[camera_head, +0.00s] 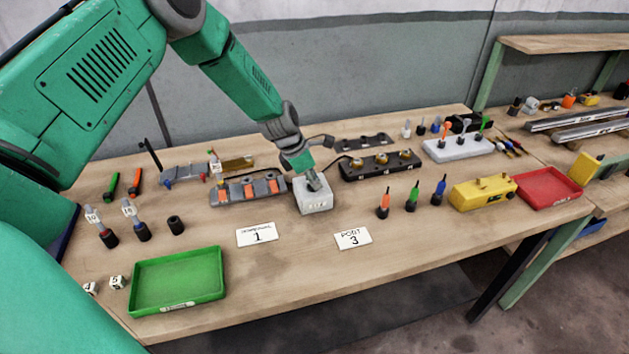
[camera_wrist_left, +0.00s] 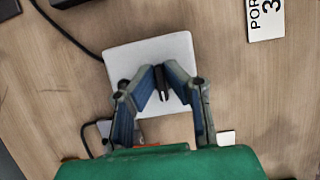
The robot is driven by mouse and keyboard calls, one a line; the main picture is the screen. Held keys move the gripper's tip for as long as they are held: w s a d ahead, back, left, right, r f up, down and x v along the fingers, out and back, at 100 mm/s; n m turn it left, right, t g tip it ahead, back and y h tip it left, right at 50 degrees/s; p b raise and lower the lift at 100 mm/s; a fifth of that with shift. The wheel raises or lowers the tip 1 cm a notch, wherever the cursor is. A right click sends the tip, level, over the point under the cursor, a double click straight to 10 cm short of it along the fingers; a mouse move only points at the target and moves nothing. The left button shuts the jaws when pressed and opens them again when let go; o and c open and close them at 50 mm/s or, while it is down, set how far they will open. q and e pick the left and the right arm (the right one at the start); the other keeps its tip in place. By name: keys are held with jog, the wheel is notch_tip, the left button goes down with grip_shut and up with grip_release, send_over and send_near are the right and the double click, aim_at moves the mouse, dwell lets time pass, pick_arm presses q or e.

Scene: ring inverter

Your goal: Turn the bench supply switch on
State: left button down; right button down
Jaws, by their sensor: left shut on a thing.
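The bench supply (camera_head: 316,205) is a small white box with lettering on its front, standing in the middle of the bench. In the left wrist view its white top (camera_wrist_left: 125,58) fills the middle. The switch (camera_wrist_left: 162,93) is a small dark lever on that top, between my fingertips. My left gripper (camera_head: 314,182) comes down onto the box from above. In the left wrist view its blue-grey fingers (camera_wrist_left: 162,74) close in on the lever from both sides. The fingertips hide part of the lever, and its tilt is hard to tell. My right gripper is not in view.
A grey strip with orange parts (camera_head: 248,190) stands close left of the box, and a black socket block (camera_head: 379,167) close right. Cards "1" (camera_head: 257,234) and "PORT 3" (camera_head: 353,238) lie in front. A green tray (camera_head: 178,281) sits front left.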

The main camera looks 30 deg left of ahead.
pick_arm(q)
jog(key=shift+s+a+f, duration=0.15)
jog(key=shift+a+f, duration=0.05)
jog(key=shift+a, duration=0.05)
jog(key=shift+d+m+g+h+b, duration=0.1)
jog(key=shift+m+g+h+b, duration=0.3)
jog(key=shift+m, duration=0.8)
jog(key=m+g+b, duration=0.1)
jog(key=m, duration=0.2)
jog(key=shift+m+b, duration=0.3)
jog(key=shift+b, duration=0.05)
jog(key=m+g+b, duration=0.1)
jog(key=m, duration=0.1)
jog(key=shift+m+h, duration=0.3)
jog(key=shift+m, duration=0.1)
jog(key=m+g+b, duration=0.1)
jog(key=m, duration=0.1)
jog(key=m+g+b, duration=0.1)
jog(key=m+b, duration=0.1)
jog(key=m, duration=0.1)
jog(key=shift+a+r, duration=0.1)
jog(key=shift+a, duration=0.1)
jog(key=m+g+b, duration=0.1)
jog(key=m, duration=0.1)
jog(key=shift+r+m+y, duration=0.1)
jog(key=shift+m+y, duration=0.3)
jog(key=shift+w+m+b, duration=0.2)
jog(key=shift+m+b, duration=0.1)
jog(key=shift+m, duration=0.3)
jog(key=shift+r, duration=0.15)
